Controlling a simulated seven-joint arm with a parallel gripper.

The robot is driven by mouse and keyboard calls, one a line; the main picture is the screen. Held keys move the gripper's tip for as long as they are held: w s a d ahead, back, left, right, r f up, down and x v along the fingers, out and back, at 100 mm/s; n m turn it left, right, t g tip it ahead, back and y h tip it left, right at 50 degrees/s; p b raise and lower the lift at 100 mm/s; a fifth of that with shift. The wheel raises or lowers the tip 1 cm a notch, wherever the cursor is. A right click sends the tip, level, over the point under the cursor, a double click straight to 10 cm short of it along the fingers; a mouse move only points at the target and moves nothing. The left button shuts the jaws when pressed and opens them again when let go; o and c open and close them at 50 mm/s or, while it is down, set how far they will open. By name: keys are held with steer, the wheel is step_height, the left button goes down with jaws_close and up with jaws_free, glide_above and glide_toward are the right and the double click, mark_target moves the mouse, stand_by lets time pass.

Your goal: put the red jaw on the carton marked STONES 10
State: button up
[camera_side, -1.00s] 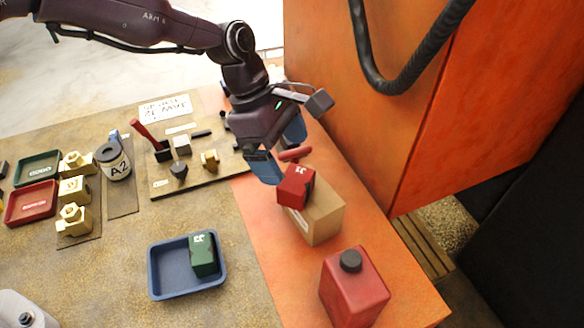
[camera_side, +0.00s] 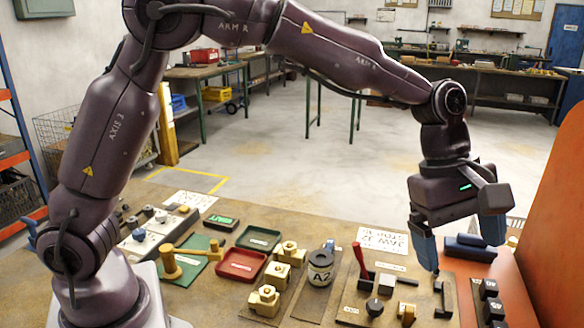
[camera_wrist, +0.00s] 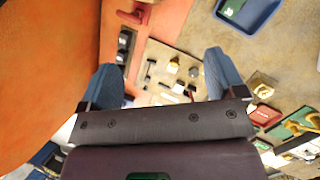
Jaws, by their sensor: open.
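Neither the red jaw nor the carton shows in either view now; the side view has swung away from the place where they stood. My gripper (camera_side: 462,256) hangs at the right of the side view, over the right end of the tool board, with its blue fingers spread apart. In the wrist view my gripper (camera_wrist: 160,60) is also open, with nothing held between the fingers. A red handle-like piece (camera_wrist: 133,16) lies on the orange surface at the top of the wrist view.
A dark blue block (camera_side: 470,248) and a strip of black blocks (camera_side: 490,298) lie near my gripper. A red-handled tool (camera_side: 361,260) stands upright on the board. A blue tray (camera_wrist: 262,22) holds a green piece (camera_wrist: 233,8). An orange wall (camera_side: 558,210) rises at the right.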

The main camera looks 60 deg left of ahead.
steer(key=s+a+r+m+t+y, duration=0.25)
steer(key=s+a+r+m, duration=0.55)
steer(key=s+a, duration=0.5)
steer(key=s+a+f+m+t+y, duration=0.1)
steer(key=s+a+f+m+t, duration=0.1)
steer(key=s+a+m, duration=0.4)
steer(key=s+a, duration=0.2)
steer(key=s, duration=0.2)
steer(key=shift+s+m, duration=0.3)
steer(key=shift+y, duration=0.25)
steer(key=shift+c, duration=0.2)
steer(key=shift+c, duration=0.8)
